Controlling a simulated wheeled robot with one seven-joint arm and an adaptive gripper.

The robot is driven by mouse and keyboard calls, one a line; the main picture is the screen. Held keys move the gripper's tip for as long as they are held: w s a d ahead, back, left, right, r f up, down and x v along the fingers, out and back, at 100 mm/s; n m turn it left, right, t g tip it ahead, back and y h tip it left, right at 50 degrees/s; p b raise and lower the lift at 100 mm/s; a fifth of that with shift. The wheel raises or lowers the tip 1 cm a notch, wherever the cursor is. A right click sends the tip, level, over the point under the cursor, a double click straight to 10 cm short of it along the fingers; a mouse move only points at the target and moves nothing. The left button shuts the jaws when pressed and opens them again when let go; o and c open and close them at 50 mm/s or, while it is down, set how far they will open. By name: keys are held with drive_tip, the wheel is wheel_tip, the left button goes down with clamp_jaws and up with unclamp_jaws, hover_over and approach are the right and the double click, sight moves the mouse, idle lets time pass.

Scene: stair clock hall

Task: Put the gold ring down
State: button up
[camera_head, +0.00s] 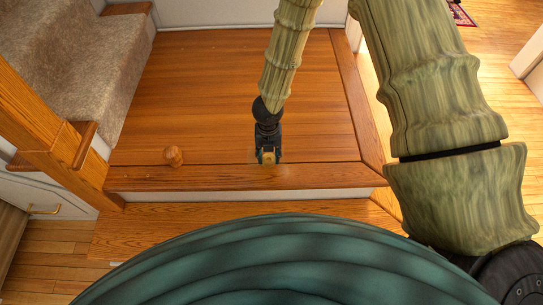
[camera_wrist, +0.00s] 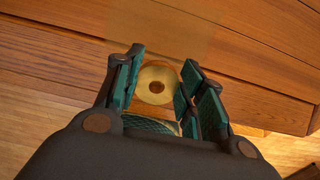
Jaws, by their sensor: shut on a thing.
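The gold ring (camera_wrist: 160,73) is a flat, thick disc with a small hole in its middle. In the wrist view it sits between the teal-padded fingers of my gripper (camera_wrist: 156,88), which is shut on it. In the head view my gripper (camera_head: 268,156) points down over the front part of the wooden landing, and a bit of the gold ring (camera_head: 268,158) shows between the fingertips. I cannot tell whether the ring touches the wood. A faint, pale yellowish patch (camera_wrist: 172,30) shows on the wood beyond the ring in the wrist view.
The wooden landing (camera_head: 215,90) is mostly bare. A small round wooden knob-like thing (camera_head: 173,155) stands near its front left. Carpeted stairs (camera_head: 50,50) and a wooden rail (camera_head: 45,125) are at the left. A lower wooden step (camera_head: 150,235) lies in front.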

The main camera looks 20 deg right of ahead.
sight(271, 157)
drive_tip(key=shift+w+d, duration=0.25)
drive_tip(key=shift+d, duration=0.3)
drive_tip(key=shift+f+b, duration=0.7)
drive_tip(key=shift+f, duration=1.1)
drive_tip(key=shift+d, duration=0.1)
drive_tip(key=shift+f, duration=0.15)
drive_tip(key=o, duration=1)
